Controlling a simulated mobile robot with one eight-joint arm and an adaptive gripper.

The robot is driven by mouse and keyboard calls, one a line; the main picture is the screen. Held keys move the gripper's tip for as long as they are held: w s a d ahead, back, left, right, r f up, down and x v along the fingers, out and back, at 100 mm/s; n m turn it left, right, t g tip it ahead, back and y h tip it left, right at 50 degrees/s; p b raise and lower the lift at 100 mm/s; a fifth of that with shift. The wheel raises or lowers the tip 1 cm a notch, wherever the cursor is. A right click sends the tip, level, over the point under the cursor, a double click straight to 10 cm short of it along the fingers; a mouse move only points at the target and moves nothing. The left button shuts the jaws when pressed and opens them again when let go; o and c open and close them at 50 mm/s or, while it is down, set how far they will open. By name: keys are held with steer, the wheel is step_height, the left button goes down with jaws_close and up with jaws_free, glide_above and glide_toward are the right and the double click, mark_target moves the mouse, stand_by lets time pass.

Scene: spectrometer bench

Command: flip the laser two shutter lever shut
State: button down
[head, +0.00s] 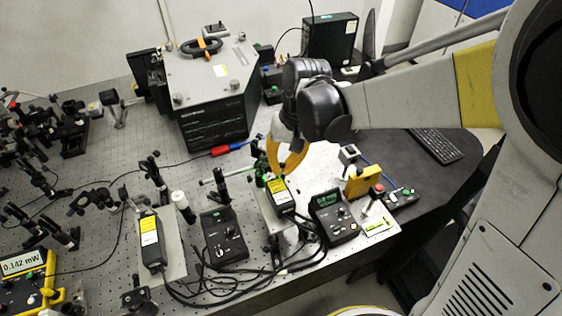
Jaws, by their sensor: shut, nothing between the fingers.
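Two black laser heads with yellow-and-white labels stand on the bench: one at the front left (152,246), one near the middle (282,196). I cannot read which is laser two. My gripper (278,172), with orange-yellow fingers, is shut and empty. It points down at the rear end of the middle laser head, very close to it; I cannot tell whether it touches. Green shows beside the fingers at that end. No shutter lever can be made out; it is too small or hidden by the fingers.
Black control boxes stand beside the lasers (224,236) (334,218), with loose cables in front. A large grey-topped instrument (212,80) stands behind. Optic mounts crowd the left. A yellow box (363,181) and a small switch panel (401,196) stand to the right, near a keyboard (436,146).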

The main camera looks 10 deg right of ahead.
steer(key=shift+a+t+h, duration=0.3)
steer(key=shift+a+h, duration=0.15)
steer(key=shift+h, duration=0.55)
steer(key=c, duration=1.4)
jaws_free()
steer(key=shift+s, duration=0.1)
steer(key=r, duration=1.2)
steer(key=shift+s+r, duration=0.1)
steer(key=shift+s, duration=0.1)
